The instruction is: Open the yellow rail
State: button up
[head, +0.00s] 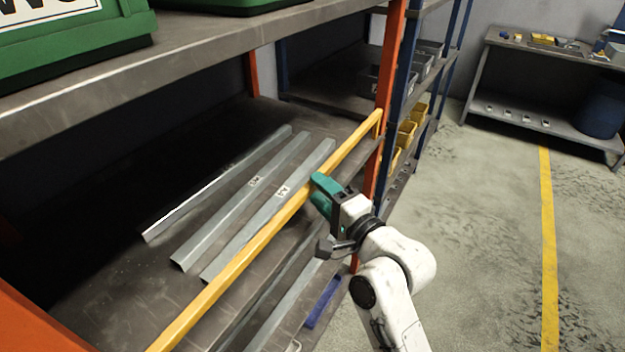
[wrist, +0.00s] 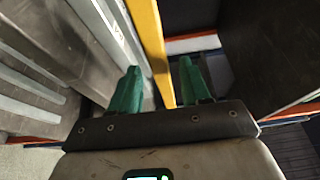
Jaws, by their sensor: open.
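The yellow rail (head: 253,248) runs across the front of a shelf, from the lower left up to the orange upright at the right in the head view. In the wrist view the rail (wrist: 150,45) passes down between the two green fingertips of my gripper (wrist: 160,88). The fingers are apart, with the rail between them. In the head view my gripper (head: 322,196) is at the rail's right half, and its green finger covers a part of the rail. I cannot tell whether either finger touches it.
Several galvanized brackets (head: 240,215) lie on the shelf behind the rail. The shelf above (head: 200,62) carries green crates (head: 75,35). An orange upright (head: 391,60) stands close right of my gripper. Yellow bins (head: 406,132) are beyond it. The floor (head: 485,230) at the right is clear.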

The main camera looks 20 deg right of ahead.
aim_at(315, 187)
jog(key=shift+x, duration=1.65)
jog(key=shift+c, duration=0.5)
grip_shut()
